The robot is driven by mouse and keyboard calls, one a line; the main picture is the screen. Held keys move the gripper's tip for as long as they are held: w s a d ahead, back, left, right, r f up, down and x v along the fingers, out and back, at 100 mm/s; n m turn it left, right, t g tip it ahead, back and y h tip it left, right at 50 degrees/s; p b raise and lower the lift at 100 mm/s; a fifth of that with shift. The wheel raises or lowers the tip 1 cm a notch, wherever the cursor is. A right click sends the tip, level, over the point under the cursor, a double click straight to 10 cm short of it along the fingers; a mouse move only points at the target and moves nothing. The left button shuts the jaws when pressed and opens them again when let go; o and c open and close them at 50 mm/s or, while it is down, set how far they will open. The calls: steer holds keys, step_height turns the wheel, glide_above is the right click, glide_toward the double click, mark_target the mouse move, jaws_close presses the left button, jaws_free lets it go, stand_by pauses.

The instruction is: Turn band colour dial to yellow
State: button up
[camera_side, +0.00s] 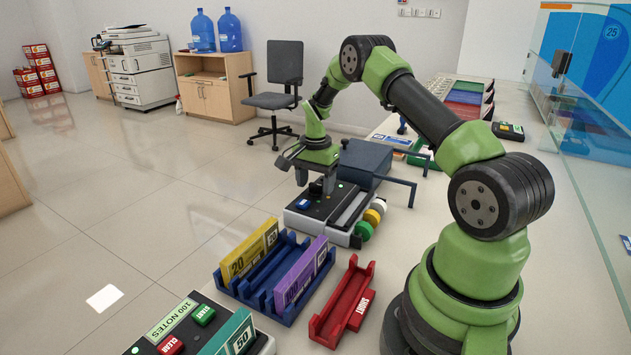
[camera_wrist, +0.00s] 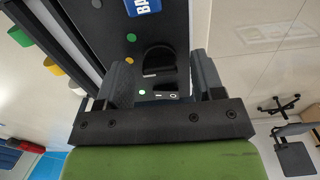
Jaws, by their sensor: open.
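The banding machine (camera_side: 318,212) is a black-topped unit on the counter, with a blue button (camera_wrist: 142,7) on its panel. The band colour dial (camera_wrist: 158,60) is a dark round knob in the wrist view; its pointer direction is hard to make out. Small coloured dots (camera_wrist: 131,37) lie left of it, and a green light (camera_wrist: 141,92) glows below. My gripper (camera_side: 317,186) points down over the panel. In the wrist view its open fingers (camera_wrist: 160,72) stand on either side of the dial, with gaps showing. In the side view my gripper hides the dial.
A grey-blue box (camera_side: 365,160) stands behind. A blue rack (camera_side: 253,291) with note bundles and a red tray (camera_side: 335,308) are in front.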

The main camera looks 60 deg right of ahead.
mark_target(316, 184)
step_height(316, 184, up, 9)
steer(key=shift+f, duration=0.1)
steer(key=shift+r, duration=0.6)
steer(key=s+a+r+n+t, duration=0.35)
steer(key=a+r+n, duration=0.25)
steer(key=a+r, duration=0.8)
steer(key=s+a+n+t+y, duration=0.1)
steer(key=s+a+n, duration=0.3)
steer(key=s, duration=0.4)
steer(key=s+a+r+n+t+y, duration=0.1)
steer(key=s+a+n+t, duration=0.1)
steer(key=s+a+n, duration=0.2)
steer(key=s+a, duration=0.3)
steer(key=shift+s+a+t, duration=0.15)
steer(key=shift+s+t, duration=0.2)
